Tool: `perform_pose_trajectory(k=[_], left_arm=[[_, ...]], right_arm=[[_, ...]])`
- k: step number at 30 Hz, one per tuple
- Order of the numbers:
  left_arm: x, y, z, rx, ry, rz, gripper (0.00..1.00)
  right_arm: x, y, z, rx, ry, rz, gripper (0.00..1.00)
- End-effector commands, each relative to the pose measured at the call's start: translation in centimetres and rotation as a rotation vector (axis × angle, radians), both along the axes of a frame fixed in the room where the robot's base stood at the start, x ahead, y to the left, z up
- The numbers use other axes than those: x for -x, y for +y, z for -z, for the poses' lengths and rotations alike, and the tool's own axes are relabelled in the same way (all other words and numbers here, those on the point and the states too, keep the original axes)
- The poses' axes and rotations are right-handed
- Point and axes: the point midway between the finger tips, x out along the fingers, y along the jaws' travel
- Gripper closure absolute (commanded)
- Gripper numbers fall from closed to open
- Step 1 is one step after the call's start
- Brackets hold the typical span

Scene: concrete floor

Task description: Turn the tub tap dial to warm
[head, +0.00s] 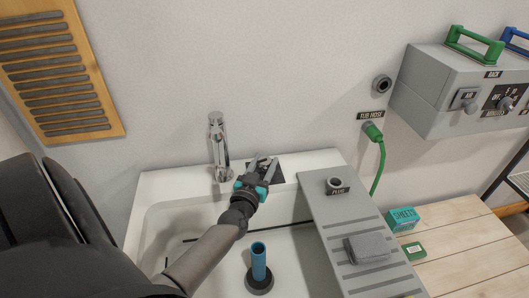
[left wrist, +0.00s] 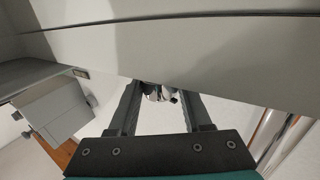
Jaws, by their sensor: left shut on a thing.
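The tub tap dial sits by a dark plate (head: 279,175) on the tub's back rim, right of the chrome tap (head: 218,140). My left gripper (head: 265,163) reaches over the tub and covers most of the dial in the head view. In the left wrist view, a small light metallic knob (left wrist: 157,94) shows between the fingertips, and the left gripper (left wrist: 160,95) is shut on it. The dial's marks and pointer cannot be read. My right gripper is not in view.
A green hose (head: 381,165) hangs by the wall. A grey control box (head: 430,95) is at upper right.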

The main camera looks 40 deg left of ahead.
Motion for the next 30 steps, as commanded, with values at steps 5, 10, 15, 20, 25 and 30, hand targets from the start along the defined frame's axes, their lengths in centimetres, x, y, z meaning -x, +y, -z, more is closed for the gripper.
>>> perform_pose_trajectory(k=[5, 10, 15, 20, 25, 30], left_arm=[[-0.2, -0.2, -0.5, 0.005, -0.002, -0.112, 1.0], [-0.2, -0.2, -0.4, 0.007, -0.003, -0.233, 1.0], [-0.2, -0.2, -0.3, 0.005, -0.003, -0.353, 1.0], [-0.2, -0.1, -0.2, 0.001, -0.004, -0.438, 1.0], [-0.2, -0.1, -0.1, 0.0, -0.003, -0.495, 1.0], [-0.2, 0.0, -0.1, -0.002, -0.003, -0.521, 1.0]], right_arm=[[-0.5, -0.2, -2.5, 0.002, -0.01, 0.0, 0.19], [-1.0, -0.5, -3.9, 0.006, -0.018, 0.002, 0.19], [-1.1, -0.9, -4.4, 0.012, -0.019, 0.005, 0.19], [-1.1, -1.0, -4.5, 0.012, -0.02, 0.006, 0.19], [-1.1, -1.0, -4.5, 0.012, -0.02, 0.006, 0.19], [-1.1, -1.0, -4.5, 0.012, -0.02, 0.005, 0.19]])
